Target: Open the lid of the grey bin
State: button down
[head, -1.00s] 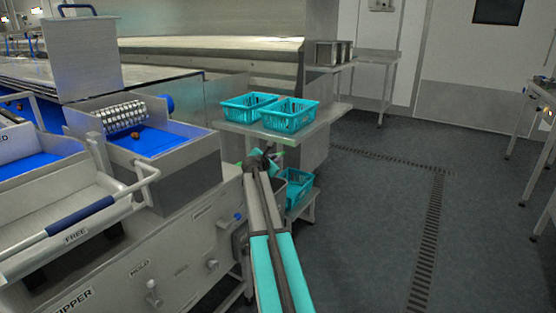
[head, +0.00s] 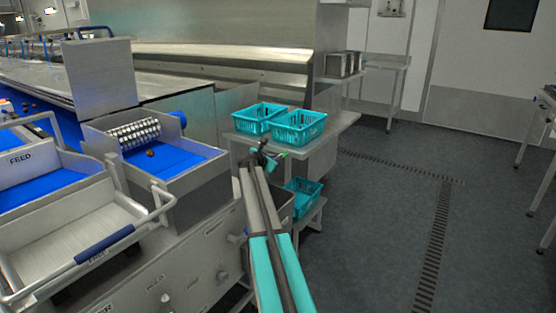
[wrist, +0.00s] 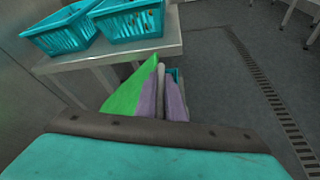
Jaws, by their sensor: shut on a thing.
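My gripper (head: 268,157) is at the end of the arm, in front of the low steel table. In the wrist view, its purple-and-green fingers (wrist: 160,100) are closed around a thin pale grey piece (wrist: 160,78), which looks like part of the lid of the grey bin. The grey bin (head: 284,205) is mostly hidden behind my arm, below the gripper and left of a low teal crate. How far its lid stands open cannot be told.
Two teal crates (head: 298,127) stand on the steel table (head: 335,125) behind the gripper. Another teal crate (head: 303,194) sits lower down beside the bin. The steel machine with trays (head: 180,240) is close on the left. The floor (head: 385,220) on the right is clear.

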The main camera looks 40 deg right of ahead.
jog(key=shift+w+a, duration=0.15)
jog(key=c, duration=1.8)
grip_release()
jog(key=shift+c, duration=0.2)
jog(key=shift+r, duration=0.1)
jog(key=shift+r, duration=0.7)
notch_tip(320, 180, up, 2)
jog(key=shift+r, duration=0.15)
jog(key=s+a+r, duration=0.1)
jog(key=s+a, duration=0.8)
jog(key=s, duration=0.4)
jog(key=shift+a+p, duration=0.2)
jog(key=shift+p, duration=0.25)
jog(key=shift+r, duration=0.1)
